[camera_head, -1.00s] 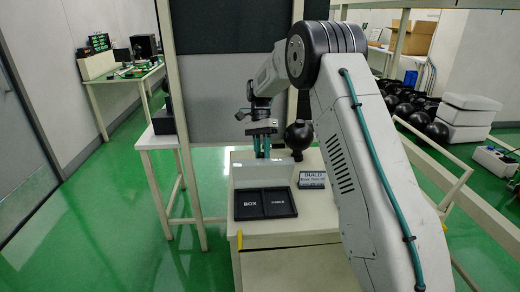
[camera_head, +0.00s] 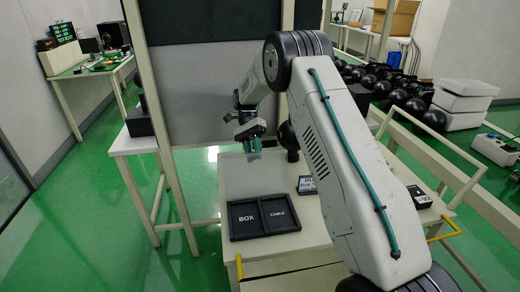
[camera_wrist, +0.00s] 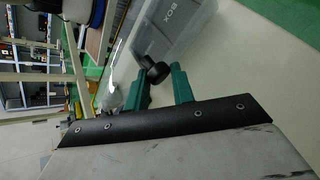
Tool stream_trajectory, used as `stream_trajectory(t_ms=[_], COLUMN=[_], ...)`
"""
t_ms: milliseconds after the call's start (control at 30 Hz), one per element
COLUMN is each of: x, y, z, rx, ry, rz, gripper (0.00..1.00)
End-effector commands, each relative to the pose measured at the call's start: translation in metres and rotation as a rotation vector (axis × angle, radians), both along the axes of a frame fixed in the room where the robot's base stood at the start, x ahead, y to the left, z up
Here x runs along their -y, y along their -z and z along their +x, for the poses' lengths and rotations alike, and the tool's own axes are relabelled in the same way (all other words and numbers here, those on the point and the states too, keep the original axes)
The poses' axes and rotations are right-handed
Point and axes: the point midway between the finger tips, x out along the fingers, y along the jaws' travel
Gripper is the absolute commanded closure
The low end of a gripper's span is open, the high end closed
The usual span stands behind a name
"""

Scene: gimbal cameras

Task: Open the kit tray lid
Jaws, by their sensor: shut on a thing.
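The black kit tray (camera_head: 263,236) lies on the pale worktop, with two compartments marked BOX and CABLE. Its translucent lid (camera_head: 250,180) stands raised at the tray's back edge, and the compartments are uncovered. My gripper (camera_head: 254,155) is at the lid's upper edge, with its teal fingers pointing down. The gripper is shut on the lid; the exact contact is hard to see.
A small dark labelled box (camera_head: 306,185) sits right of the tray. A black ball-shaped thing (camera_head: 288,138) stands behind it, partly hidden by my arm. A grey panel (camera_head: 205,90) rises behind the worktop. A black device (camera_head: 419,197) lies at the far right.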

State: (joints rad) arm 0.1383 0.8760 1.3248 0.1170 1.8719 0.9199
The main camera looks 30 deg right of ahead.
Motion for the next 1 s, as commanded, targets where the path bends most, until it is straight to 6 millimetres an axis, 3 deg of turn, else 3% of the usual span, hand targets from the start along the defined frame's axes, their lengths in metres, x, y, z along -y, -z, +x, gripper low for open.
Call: stream_trajectory(t_ms=[33, 500, 533, 600, 1000], x=[-0.01, 0.004, 0.004, 0.006, 0.017], y=[0.002, 0.002, 0.002, 0.002, 0.0], z=[0.002, 0.003, 0.003, 0.003, 0.001], rx=[-0.002, -0.006, -0.006, -0.006, -0.009], ry=[0.003, 0.015, 0.015, 0.016, 0.029], rz=[0.014, 0.021, 0.021, 0.021, 0.02], gripper=[1.0, 1.0, 0.67, 0.53, 0.53])
